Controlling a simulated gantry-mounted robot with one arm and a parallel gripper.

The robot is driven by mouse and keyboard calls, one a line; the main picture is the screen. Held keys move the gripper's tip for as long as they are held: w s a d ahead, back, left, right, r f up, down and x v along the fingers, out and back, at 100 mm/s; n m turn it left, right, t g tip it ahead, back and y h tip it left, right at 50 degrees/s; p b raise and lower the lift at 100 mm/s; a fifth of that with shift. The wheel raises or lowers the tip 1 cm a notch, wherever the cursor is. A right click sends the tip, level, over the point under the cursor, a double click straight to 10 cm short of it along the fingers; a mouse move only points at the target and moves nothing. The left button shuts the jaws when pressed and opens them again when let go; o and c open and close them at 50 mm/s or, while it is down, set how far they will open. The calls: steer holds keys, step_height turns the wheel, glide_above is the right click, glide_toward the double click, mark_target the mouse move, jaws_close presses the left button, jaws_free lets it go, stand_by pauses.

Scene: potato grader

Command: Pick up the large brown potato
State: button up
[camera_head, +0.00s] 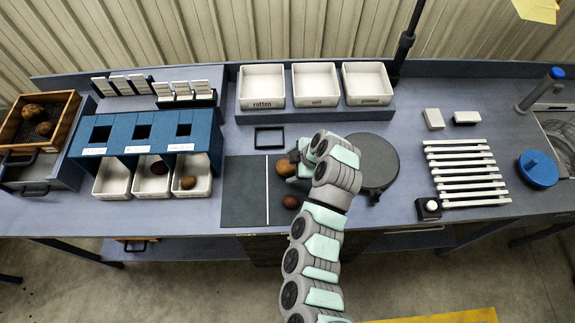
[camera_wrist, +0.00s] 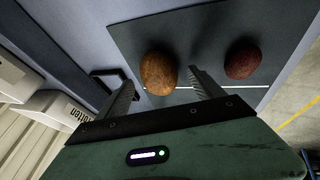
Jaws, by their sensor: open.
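The large brown potato (camera_head: 286,168) lies on the dark mat (camera_head: 243,190), to the right of the mat's white line. In the wrist view the brown potato (camera_wrist: 159,72) sits just ahead of the gap between my fingers. My gripper (camera_wrist: 163,82) is open and empty, with one finger to each side of the potato's near end; I cannot tell whether they touch it. In the head view my gripper (camera_head: 297,165) is mostly hidden by my wrist. A smaller dark red potato (camera_head: 290,202) lies nearer the front; it also shows in the wrist view (camera_wrist: 242,58), outside the right finger.
Three white bins (camera_head: 262,87), one labelled "rotten", stand behind the mat. A small black frame (camera_head: 269,139) lies between. A round dark plate (camera_head: 373,162) is right of my arm. A blue sorter (camera_head: 144,134) with white bins stands left. A wooden crate (camera_head: 68,118) holds potatoes.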

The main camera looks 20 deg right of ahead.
steer(key=shift+x, duration=1)
steer(key=shift+c, duration=0.6)
steer(key=c, duration=1.5)
